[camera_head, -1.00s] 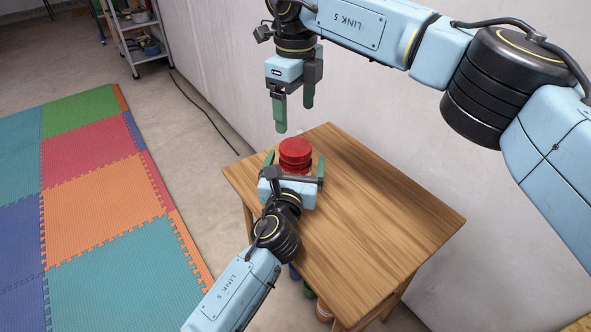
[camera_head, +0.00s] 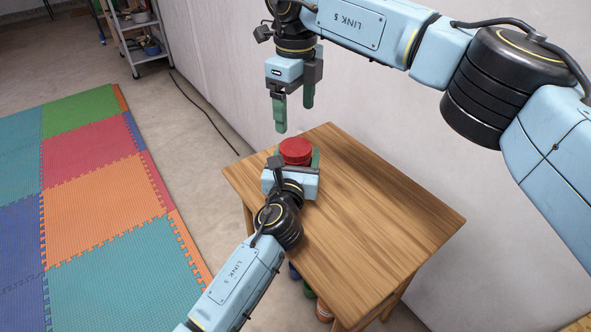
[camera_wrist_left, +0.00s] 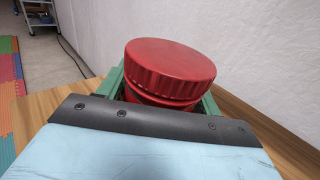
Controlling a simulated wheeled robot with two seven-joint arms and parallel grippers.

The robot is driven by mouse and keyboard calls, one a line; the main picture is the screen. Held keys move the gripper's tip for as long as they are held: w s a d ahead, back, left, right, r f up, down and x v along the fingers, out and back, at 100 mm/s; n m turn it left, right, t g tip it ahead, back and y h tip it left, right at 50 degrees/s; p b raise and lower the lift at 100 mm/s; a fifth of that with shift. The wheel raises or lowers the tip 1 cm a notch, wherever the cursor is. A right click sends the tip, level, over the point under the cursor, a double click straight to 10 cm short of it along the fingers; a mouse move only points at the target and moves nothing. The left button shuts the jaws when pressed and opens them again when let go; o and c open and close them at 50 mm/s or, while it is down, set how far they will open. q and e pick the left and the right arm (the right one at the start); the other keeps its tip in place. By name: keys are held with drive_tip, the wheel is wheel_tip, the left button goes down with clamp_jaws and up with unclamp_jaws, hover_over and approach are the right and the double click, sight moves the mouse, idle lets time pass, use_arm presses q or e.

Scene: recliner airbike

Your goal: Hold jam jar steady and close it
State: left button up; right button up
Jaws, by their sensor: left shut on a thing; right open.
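The jam jar (camera_wrist_left: 157,98) stands near the far end of the wooden table, with its wide, ribbed red lid (camera_head: 295,150) on top. The lid also shows in the left wrist view (camera_wrist_left: 170,62); I cannot tell whether it is tightened. My left gripper (camera_head: 294,161) is shut on the jar, its green fingers on either side below the lid. Its palm and wrist hide most of the jar. My right gripper (camera_head: 294,117) is open and empty, pointing down above the lid and apart from it.
The wooden table (camera_head: 370,215) is bare on its right and near side. A pale wall (camera_head: 390,110) runs close behind it. Coloured foam mats (camera_head: 100,195) cover the floor at left, and a metal shelf (camera_head: 135,45) stands at the back.

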sight(296, 146)
use_arm(q)
drive_tip(key=c, duration=0.7)
drive_tip(key=shift+c, duration=0.4)
use_arm(e)
drive_tip(key=shift+n, duration=0.6)
drive_tip(key=n, duration=0.8)
drive_tip(key=shift+f, duration=0.1)
use_arm(q)
drive_tip(key=shift+f, duration=0.1)
use_arm(e)
drive_tip(key=shift+f, duration=3.9)
drive_tip(key=shift+c, duration=0.5)
